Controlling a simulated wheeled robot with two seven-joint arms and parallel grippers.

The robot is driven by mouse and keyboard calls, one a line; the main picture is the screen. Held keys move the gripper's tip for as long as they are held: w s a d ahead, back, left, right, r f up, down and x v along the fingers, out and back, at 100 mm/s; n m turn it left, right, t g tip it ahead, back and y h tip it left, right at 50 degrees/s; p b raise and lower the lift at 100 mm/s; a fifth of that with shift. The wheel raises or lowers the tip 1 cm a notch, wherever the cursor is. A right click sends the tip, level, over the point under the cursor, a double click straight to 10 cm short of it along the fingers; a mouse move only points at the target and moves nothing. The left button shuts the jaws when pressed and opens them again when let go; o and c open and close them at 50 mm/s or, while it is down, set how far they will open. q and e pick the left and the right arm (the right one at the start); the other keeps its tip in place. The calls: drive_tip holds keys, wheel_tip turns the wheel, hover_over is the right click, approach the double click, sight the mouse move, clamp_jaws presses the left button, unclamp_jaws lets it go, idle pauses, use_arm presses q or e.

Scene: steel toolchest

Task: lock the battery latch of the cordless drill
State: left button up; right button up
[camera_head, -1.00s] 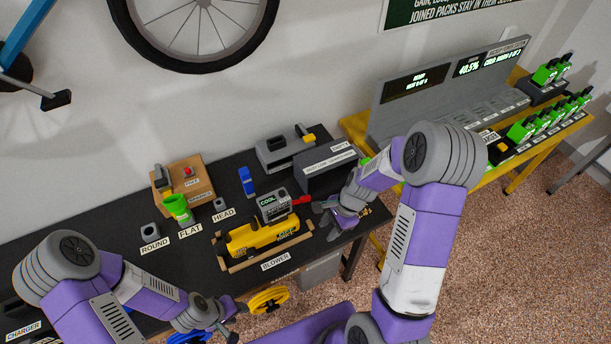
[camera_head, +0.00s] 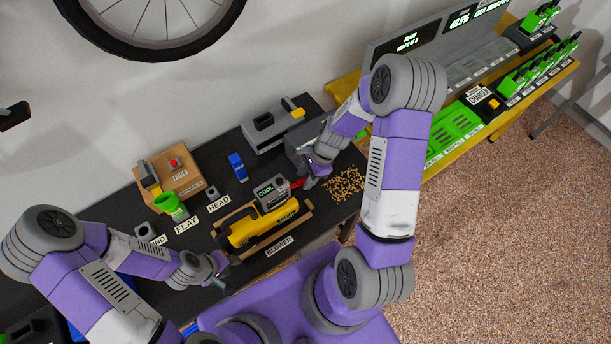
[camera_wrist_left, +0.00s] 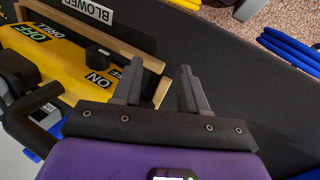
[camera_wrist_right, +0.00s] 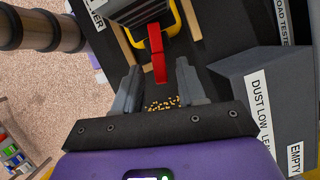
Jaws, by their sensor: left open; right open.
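The yellow drill (camera_head: 262,226) lies in a wooden cradle on the black bench. A grey battery pack (camera_head: 271,191) with a "COOL" display sits against its far side. A red latch lever (camera_head: 298,183) sticks out at the pack's right; it also shows in the right wrist view (camera_wrist_right: 157,55). My right gripper (camera_head: 309,181) is open at the lever. In the right wrist view the lever's tip appears between the open fingers (camera_wrist_right: 157,82), apart from both.
A grey dust box (camera_wrist_right: 245,90) stands close beside my right gripper. Yellow granules (camera_head: 344,184) lie on the bench at the right. A green cup (camera_head: 171,206), blue object (camera_head: 237,167) and grey case (camera_head: 273,130) stand behind. A rack of green packs (camera_head: 540,70) is far right.

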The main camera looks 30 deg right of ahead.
use_arm(q)
drive_tip(key=shift+s, duration=0.1)
use_arm(e)
drive_tip(key=shift+a+f, duration=0.1)
drive_tip(key=shift+f, duration=0.05)
drive_tip(key=shift+c, duration=0.3)
clamp_jaws()
use_arm(q)
drive_tip(key=shift+r, duration=0.2)
use_arm(e)
drive_tip(key=n, duration=0.1)
drive_tip(key=w+n+g, duration=0.1)
drive_tip(key=n, duration=0.1)
drive_tip(key=shift+o, duration=0.3)
unclamp_jaws()
